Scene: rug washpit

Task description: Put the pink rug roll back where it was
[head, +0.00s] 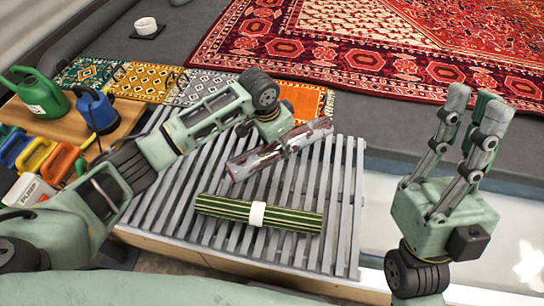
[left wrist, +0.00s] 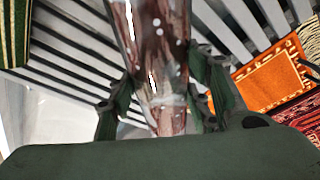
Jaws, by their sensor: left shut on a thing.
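The rug roll in my left gripper (head: 287,143) looks mottled dark pink-red and pale grey, with a shiny clear wrapping. This roll (head: 258,161) is tilted over the grey slatted rack; I cannot tell whether it touches the slats. In the left wrist view the roll (left wrist: 160,60) runs between the two fingers, which are shut on it. A green-and-cream striped roll (head: 225,208) with a white band lies on the rack in front of it. My right gripper (head: 477,104) is raised at the right, fingers up, open and empty.
The slatted rack (head: 341,215) has bare slats around the striped roll. Small patterned rugs (head: 145,80) and a large red rug (head: 345,42) lie behind. A white bowl (head: 146,27) stands far back.

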